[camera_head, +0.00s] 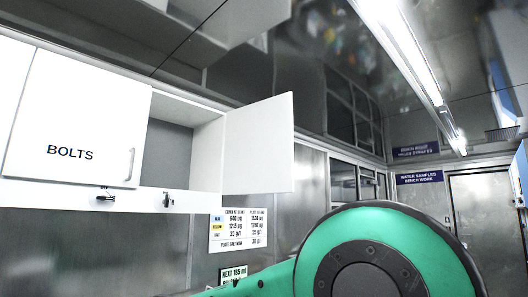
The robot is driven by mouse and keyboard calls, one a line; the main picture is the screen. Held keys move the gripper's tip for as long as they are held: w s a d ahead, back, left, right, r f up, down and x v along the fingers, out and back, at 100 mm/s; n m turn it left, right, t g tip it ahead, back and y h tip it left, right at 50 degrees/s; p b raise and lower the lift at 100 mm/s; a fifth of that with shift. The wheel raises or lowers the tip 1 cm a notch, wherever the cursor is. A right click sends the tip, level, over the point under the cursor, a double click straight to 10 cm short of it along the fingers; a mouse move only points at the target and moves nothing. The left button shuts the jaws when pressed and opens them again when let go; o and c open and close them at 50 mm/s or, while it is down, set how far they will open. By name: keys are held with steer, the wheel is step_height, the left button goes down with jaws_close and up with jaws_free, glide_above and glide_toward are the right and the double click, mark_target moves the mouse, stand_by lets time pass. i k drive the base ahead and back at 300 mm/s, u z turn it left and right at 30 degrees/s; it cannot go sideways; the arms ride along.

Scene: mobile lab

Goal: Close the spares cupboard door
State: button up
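A white wall cupboard stands open at the left of centre, with a grey, empty-looking interior (168,153). Its white door (260,145) is swung wide out from the right side of the opening. No label shows on the door's visible face, so I cannot read whether it says spares. A small dark latch (168,200) sits on the rail below the opening. My gripper is not in view; only a green and black joint of my arm shows in the lower right foreground.
A shut cupboard door marked BOLTS (75,120), with a handle, adjoins the opening on the left. A printed chart (238,230) hangs on the metal wall below the open door. A far door (485,225) stands at the right, near a water samples sign (419,177).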

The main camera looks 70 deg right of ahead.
mark_target(258, 156)
steer(key=z, duration=3.75)
steer(key=i, duration=3.8)
steer(key=u, duration=0.25)
